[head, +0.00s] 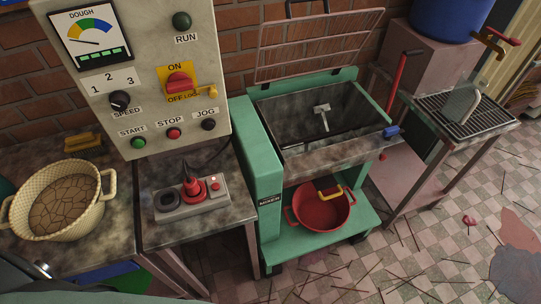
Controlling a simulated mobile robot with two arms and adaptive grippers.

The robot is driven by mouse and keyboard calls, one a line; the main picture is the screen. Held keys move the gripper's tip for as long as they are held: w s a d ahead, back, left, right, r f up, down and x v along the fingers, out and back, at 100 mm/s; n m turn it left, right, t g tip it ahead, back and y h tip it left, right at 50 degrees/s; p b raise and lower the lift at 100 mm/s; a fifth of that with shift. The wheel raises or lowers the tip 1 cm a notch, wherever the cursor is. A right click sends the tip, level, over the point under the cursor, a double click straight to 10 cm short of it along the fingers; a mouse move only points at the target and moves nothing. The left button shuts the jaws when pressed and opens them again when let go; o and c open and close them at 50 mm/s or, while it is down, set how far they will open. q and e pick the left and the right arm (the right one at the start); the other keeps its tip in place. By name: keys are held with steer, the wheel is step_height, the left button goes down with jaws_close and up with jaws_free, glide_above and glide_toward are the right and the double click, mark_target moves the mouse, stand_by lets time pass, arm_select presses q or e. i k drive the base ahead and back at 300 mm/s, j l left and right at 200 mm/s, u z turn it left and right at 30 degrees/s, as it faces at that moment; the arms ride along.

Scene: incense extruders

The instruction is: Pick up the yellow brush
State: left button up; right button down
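A yellow, block-shaped object that looks like the yellow brush (84,142) lies on the dark worktop at the left in the head view. It is behind the woven basket and beside the control panel's lower left edge. It is small, and I cannot make out its bristles. Another yellow piece (328,191), like a curved handle, shows at the red basin; I cannot tell what it belongs to. Neither of my grippers shows in this view.
A woven basket (102,209) of cracked brown material stands in front of the brush. The control panel (147,85) rises to its right. A joystick box (191,199), a green mixer (257,150) with a red basin (318,215) and a grill rack (430,102) stand farther right. Sticks litter the floor.

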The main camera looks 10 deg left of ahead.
mark_target(88, 141)
steer(key=u, duration=1.9)
steer(key=z, duration=0.4)
